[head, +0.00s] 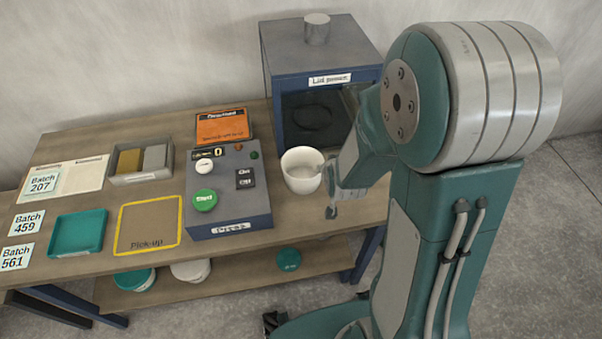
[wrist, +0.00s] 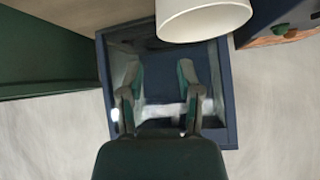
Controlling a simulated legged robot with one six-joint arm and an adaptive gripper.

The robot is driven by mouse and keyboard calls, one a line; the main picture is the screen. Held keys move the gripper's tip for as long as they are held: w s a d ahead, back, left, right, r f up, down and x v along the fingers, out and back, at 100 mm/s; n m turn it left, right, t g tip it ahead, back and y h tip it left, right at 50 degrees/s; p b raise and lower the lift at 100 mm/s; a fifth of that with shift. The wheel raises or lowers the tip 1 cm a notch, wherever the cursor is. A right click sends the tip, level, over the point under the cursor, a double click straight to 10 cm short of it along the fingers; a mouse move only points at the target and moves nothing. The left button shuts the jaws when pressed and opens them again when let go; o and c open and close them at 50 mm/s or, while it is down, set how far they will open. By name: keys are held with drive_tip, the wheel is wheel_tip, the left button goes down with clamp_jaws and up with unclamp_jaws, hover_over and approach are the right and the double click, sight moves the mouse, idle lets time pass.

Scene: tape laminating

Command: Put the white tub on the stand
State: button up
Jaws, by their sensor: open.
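The white tub (head: 302,171) stands upright and open-topped on the table, in front of the lid press and right of the control box. It also shows at the top of the wrist view (wrist: 203,18), cut off by the frame edge. My gripper (head: 330,190) is close to the tub's right side in the head view. In the wrist view its two fingers (wrist: 160,72) are spread, with nothing between them and the tub outside them. A dark round shape (head: 313,117), possibly the stand, shows dimly inside the blue press; I cannot tell for sure.
The blue lid press (head: 322,60) stands at the table's back right. The control box (head: 229,195) with buttons is left of the tub. A yellow-framed pick-up area (head: 150,215), a teal tray (head: 78,232) and a grey bin (head: 140,178) lie further left. Lids sit on the lower shelf.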

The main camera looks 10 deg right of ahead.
drive_tip(key=shift+x, duration=5.45)
clamp_jaws()
